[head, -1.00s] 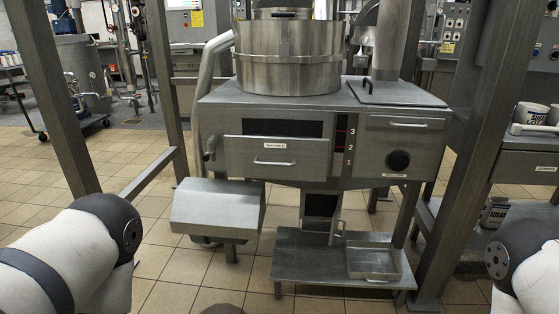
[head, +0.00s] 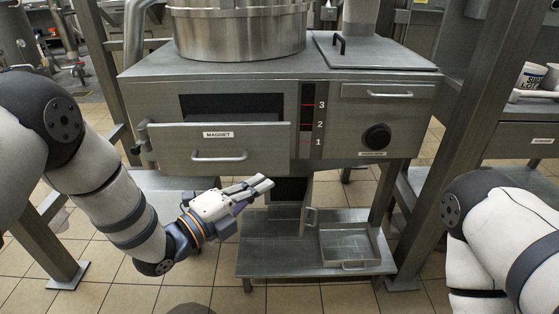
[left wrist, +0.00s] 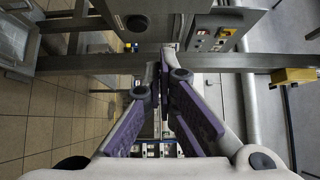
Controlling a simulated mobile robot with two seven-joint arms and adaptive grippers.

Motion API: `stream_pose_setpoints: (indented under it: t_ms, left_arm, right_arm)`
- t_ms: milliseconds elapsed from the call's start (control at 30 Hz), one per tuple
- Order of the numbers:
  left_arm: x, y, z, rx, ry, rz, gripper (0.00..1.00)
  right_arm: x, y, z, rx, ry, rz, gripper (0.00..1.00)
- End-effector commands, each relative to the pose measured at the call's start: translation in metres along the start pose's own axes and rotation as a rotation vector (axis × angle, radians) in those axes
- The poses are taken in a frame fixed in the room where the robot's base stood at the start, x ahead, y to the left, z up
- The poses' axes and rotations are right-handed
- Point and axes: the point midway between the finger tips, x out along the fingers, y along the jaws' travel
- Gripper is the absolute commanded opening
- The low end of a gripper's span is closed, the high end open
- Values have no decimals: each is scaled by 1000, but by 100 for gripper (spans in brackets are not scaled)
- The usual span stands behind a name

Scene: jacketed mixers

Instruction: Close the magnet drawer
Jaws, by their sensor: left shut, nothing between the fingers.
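The magnet drawer (head: 219,147) is a grey metal front with a "MAGNET" label and a horizontal bar handle (head: 219,156). It stands out from the cabinet of the mixer, and a dark opening (head: 232,107) shows above its front. My left gripper (head: 266,184) is below and to the right of the drawer's handle, apart from it, pointing right. Its fingers are shut and empty; they also show in the left wrist view (left wrist: 168,55). My right arm (head: 500,225) shows at the right edge, but its gripper is out of view.
A steel drum (head: 240,30) stands on the cabinet. A second handle (head: 390,94) and black knob (head: 377,137) are right of the numbered strip. A low shelf with a small tray (head: 349,243) is beneath. Upright posts (head: 478,130) flank the machine.

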Motion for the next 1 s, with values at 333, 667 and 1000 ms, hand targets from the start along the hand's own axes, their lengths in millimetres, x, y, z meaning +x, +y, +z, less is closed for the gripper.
stream_pose_setpoints:
  t_ms: [333,667,1000]
  left_arm:
    - [70,6,9,-6,-3,4,0]
    - [90,3,29,-6,-3,4,0]
    - [91,3,30,-5,-2,5,0]
  right_arm:
    - [17,1,8,-1,-44,2,40]
    - [24,1,11,-1,-60,3,40]
    - [25,1,12,-1,-63,3,40]
